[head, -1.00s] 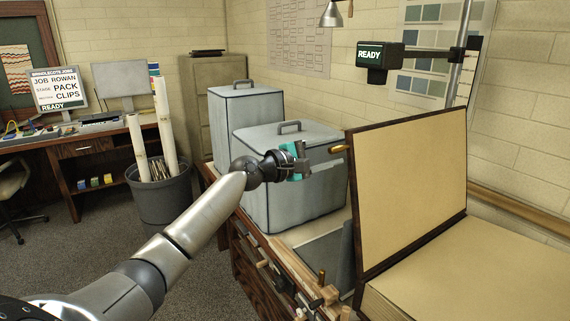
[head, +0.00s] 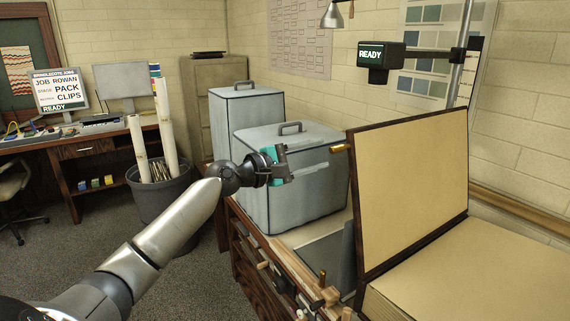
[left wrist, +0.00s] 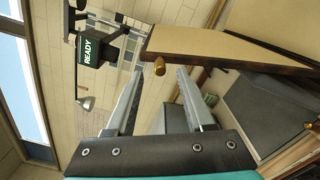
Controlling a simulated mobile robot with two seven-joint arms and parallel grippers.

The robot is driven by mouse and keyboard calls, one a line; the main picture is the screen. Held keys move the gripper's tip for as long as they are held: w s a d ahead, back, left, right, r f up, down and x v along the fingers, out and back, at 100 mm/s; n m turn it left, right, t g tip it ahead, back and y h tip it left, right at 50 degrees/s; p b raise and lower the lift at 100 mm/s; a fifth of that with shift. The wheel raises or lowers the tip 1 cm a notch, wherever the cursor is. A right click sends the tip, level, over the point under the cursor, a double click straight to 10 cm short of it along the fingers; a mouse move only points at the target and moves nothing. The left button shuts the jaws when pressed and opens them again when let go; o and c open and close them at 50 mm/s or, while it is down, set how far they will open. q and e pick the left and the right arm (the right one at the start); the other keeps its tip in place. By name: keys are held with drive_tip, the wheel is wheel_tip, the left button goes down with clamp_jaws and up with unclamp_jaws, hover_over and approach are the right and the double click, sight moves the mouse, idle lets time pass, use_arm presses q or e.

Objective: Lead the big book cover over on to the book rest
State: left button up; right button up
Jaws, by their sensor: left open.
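The big book's cover (head: 412,190) stands raised, nearly upright, with its tan inner face and dark edge showing; the book's pages (head: 490,275) lie to its right. A brass knob (head: 340,148) sticks out from the cover's upper left edge. In the left wrist view the cover (left wrist: 225,48) and knob (left wrist: 159,67) show beyond my fingers. My left gripper (head: 288,166) is open and empty, left of the knob and apart from it. The book rest may be the grey sloped panel (head: 330,255) left of the cover, partly hidden; I cannot tell surely. My right gripper is not in view.
Two grey lidded boxes (head: 290,185) stand on the bench just behind my left gripper. Wooden clamps or handles (head: 322,293) lie along the bench's front edge. A display reading READY (head: 370,54) hangs on a post above the cover. A bin with rolls (head: 160,190) stands at left.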

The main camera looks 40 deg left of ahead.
use_arm(q)
drive_tip(key=b+v, duration=0.1)
drive_tip(key=v, duration=0.6)
drive_tip(key=shift+s+b, duration=0.25)
drive_tip(key=shift+b, duration=0.05)
idle(0.8)
drive_tip(key=shift+a, duration=0.1)
idle(0.4)
